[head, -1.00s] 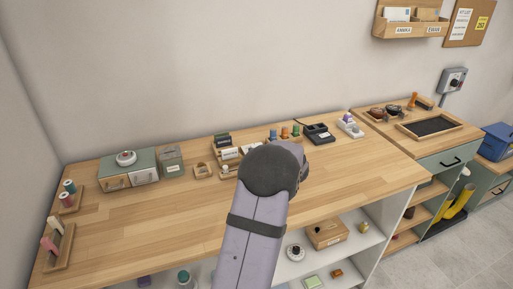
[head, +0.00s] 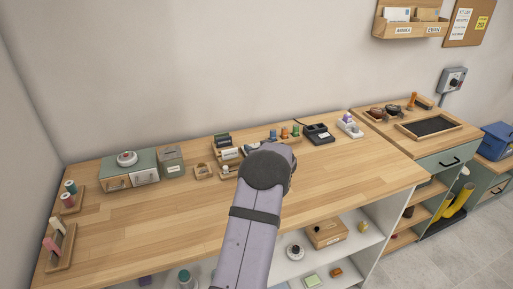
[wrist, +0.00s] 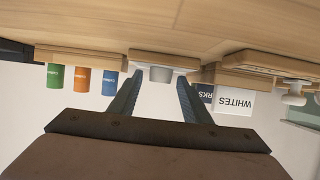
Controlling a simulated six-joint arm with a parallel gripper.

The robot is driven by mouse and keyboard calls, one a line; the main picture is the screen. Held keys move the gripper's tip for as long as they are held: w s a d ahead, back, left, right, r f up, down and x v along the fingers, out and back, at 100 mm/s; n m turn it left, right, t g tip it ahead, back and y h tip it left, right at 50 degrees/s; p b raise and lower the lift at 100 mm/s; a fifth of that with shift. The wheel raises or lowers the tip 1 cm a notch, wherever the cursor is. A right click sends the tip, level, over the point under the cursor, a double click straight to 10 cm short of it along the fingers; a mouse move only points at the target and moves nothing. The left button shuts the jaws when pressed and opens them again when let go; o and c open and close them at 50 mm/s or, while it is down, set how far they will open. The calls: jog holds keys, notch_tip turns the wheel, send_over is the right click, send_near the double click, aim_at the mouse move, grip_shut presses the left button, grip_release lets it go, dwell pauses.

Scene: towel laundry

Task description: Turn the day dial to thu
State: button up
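Between the fingertips of my gripper (wrist: 160,76), in the wrist view, is a pale grey round knob (wrist: 160,73) on a small wooden base (wrist: 164,60). The fingers are apart, with visible gaps on both sides of the knob; I cannot tell whether their tips reach it. No day lettering is readable on it, so I cannot tell if it is the day dial. A small wooden piece with a pale top (head: 227,171) sits just left of my arm in the head view, where my gripper is hidden. Another white dial (head: 127,158) sits on a green-topped box (head: 144,165).
Near the knob stand a card holder with a WHITES card (wrist: 235,103) and blue (wrist: 110,82), orange (wrist: 82,80) and green (wrist: 55,76) cylinders. A black tray (head: 318,134) is further right.

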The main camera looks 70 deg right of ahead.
jog(key=c, duration=0.9)
jog(key=shift+o, duration=0.2)
jog(key=shift+r+p, duration=0.15)
jog(key=shift+p, duration=0.4)
jog(key=shift+s+r+n+p, duration=0.15)
jog(key=shift+n+p, duration=0.15)
jog(key=shift+p, duration=0.95)
jog(key=shift+d+t+y+p, duration=0.1)
jog(key=shift+t+y+p, duration=0.3)
jog(key=shift+p, duration=0.15)
jog(key=shift+n+p, duration=0.3)
jog(key=shift+p, duration=0.15)
jog(key=shift+f+n+t+y+p, duration=0.25)
jog(key=shift+n+t+y+p, duration=0.05)
jog(key=shift+y+p, duration=0.1)
